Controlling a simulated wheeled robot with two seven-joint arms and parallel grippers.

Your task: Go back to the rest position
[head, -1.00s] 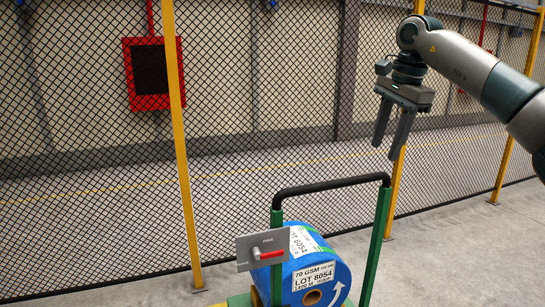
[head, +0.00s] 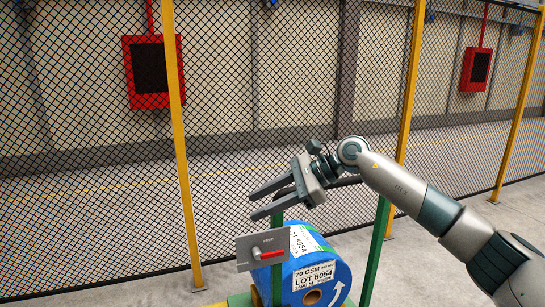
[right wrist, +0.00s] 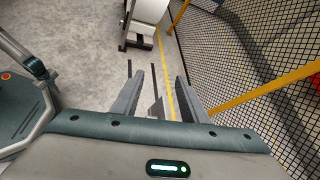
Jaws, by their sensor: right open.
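My right gripper (head: 262,203) is open, with nothing between its two grey fingers. In the head view it points left, in front of or above the cart's black handle bar (head: 345,182). I cannot tell whether it touches the bar. In the right wrist view the open fingers (right wrist: 160,98) show above the grey floor. My left gripper is in no view.
A green-framed cart (head: 376,250) carries a blue roll (head: 340,272) with a white LOT 8054 label. A grey plate with a red lever (head: 270,254) is at its left. A mesh fence with yellow posts (head: 187,200) stands behind. Red boxes (head: 147,97) show beyond it.

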